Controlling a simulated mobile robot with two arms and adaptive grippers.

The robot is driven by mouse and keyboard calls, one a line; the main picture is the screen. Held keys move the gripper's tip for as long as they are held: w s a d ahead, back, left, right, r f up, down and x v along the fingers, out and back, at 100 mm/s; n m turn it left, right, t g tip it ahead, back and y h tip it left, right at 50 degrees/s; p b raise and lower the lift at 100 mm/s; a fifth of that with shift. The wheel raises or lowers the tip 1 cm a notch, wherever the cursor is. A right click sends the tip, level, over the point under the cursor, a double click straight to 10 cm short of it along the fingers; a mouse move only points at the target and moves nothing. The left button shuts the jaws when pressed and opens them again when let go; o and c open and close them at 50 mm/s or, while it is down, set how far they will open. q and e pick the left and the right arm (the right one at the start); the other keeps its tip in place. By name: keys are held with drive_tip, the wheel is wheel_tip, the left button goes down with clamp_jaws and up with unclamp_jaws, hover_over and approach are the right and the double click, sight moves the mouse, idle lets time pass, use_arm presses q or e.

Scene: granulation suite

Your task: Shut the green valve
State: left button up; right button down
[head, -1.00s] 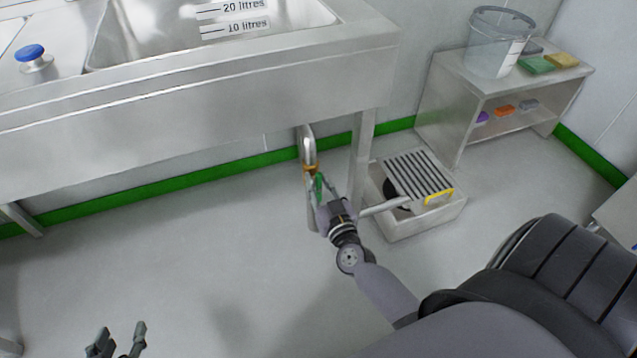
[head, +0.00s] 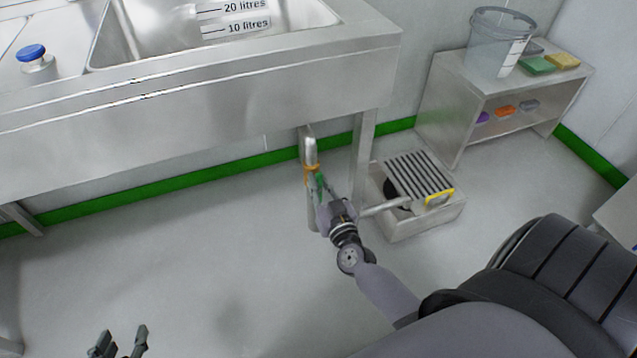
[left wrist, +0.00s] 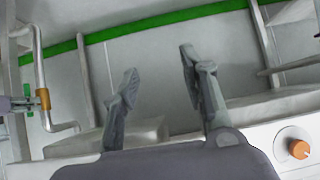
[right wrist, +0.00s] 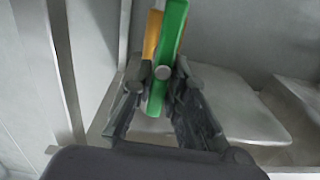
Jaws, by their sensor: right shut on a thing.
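The green valve handle (head: 321,185) is on a steel drain pipe (head: 311,148) under the sink, beside an orange valve body (head: 312,170). My right gripper (head: 324,192) is at the handle. In the right wrist view, the fingers of my right gripper (right wrist: 160,78) are closed on the green handle (right wrist: 169,35), with the orange body (right wrist: 152,32) behind it. The left wrist view shows the orange body (left wrist: 43,99) on the bent pipe and a bit of green beside it. My left gripper (head: 120,342) is open and empty, low at the left, far from the valve.
The steel sink (head: 200,105) overhangs the valve, with a leg (head: 362,155) just right of it. A floor drain box with a grate (head: 420,178) lies right of the leg. A shelf unit (head: 450,95) holds a clear bucket (head: 495,45). The floor at left is clear.

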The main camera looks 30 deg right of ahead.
use_arm(q)
drive_tip(key=shift+s, duration=0.1)
use_arm(e)
drive_tip(key=shift+d, duration=0.15)
drive_tip(key=shift+d+r+m+p, duration=0.15)
drive_tip(key=shift+m+p, duration=0.15)
drive_tip(key=shift+m, duration=0.8)
drive_tip(key=shift+s+d+m, duration=0.1)
drive_tip(key=shift+d+m, duration=0.05)
drive_tip(key=shift+m, duration=0.75)
use_arm(q)
drive_tip(key=s+a+f+g, duration=0.2)
drive_tip(key=s+f+g, duration=0.1)
drive_tip(key=s, duration=0.1)
drive_tip(key=w+d+r+t+b, duration=0.1)
drive_tip(key=w+d+r+t, duration=0.1)
drive_tip(key=w+r+t, duration=0.2)
drive_tip(key=shift+w+d+r, duration=0.3)
drive_tip(key=shift+w, duration=0.5)
use_arm(e)
drive_tip(key=shift+s+d+f+m, duration=0.15)
drive_tip(key=shift+f+m, duration=0.2)
drive_tip(key=shift+m, duration=1.9)
drive_tip(key=shift+w+d+f+m, duration=0.1)
drive_tip(key=shift+d+f+m, duration=0.2)
drive_tip(key=shift+m, duration=2)
drive_tip(key=shift+s+d+f+m, duration=0.1)
drive_tip(key=shift+f+m, duration=0.3)
drive_tip(key=shift+m, duration=1.85)
